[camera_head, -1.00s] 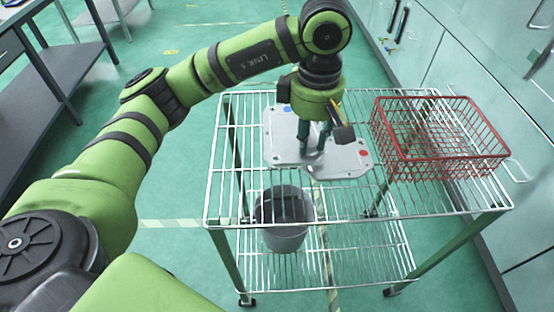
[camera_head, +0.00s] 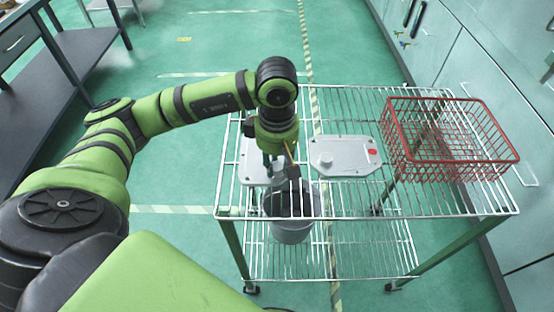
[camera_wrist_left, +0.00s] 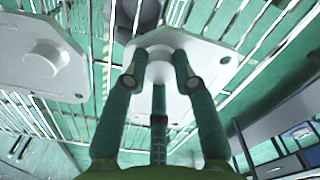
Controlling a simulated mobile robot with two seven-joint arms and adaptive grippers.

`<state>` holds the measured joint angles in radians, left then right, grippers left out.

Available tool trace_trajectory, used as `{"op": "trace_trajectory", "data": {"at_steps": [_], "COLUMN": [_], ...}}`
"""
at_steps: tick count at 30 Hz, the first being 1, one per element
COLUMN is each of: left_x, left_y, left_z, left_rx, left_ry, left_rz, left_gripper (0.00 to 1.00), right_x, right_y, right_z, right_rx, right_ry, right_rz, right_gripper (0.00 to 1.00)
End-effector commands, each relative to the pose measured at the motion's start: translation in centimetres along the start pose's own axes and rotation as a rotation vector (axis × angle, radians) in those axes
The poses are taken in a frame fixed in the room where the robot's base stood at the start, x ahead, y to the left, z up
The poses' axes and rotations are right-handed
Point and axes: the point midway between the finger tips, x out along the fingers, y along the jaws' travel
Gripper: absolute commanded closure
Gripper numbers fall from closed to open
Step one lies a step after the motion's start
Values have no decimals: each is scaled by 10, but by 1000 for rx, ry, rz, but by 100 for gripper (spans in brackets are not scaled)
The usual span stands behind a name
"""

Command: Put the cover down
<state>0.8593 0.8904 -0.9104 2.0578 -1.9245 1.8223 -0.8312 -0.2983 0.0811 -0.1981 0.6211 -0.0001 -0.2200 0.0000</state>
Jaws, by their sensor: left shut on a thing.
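A flat grey metal cover (camera_head: 251,173) is in my left gripper (camera_head: 271,166), over the left part of the wire rack cart. In the left wrist view the fingers close around the round knob of this cover (camera_wrist_left: 213,65). The arm hides part of it in the head view. I cannot tell whether it touches the rack. A second grey cover (camera_head: 343,158) with a round knob and a red dot lies to the right on the top shelf. It also shows at the left of the wrist view (camera_wrist_left: 62,75). My right gripper is not in view.
The wire cart (camera_head: 330,213) has a red wire basket (camera_head: 450,140) at the right of its top shelf. A dark grey bucket (camera_head: 290,228) stands on the lower shelf. Shelf room is free behind and in front of the second cover.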

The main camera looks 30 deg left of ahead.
Motion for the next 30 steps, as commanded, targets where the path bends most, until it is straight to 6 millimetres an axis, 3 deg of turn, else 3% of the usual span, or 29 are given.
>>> {"op": "trace_trajectory", "data": {"at_steps": [4, 5, 6, 20, 30], "left_x": [1, 1, 1, -8, -78], "left_y": [0, 0, 0, 1, 2], "left_z": [0, 0, 0, 0, 0], "left_rx": [0, 0, 0, 0, 1], "left_ry": [0, 0, 0, 1, 1], "left_rz": [1, 0, -1, 2, 7], "left_gripper": [100, 64, 49, 49, 49], "right_x": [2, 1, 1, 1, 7], "right_y": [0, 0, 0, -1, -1], "right_z": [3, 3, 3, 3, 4], "right_rx": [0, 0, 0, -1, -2], "right_ry": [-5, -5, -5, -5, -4], "right_rz": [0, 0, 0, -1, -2], "right_gripper": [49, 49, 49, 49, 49]}}
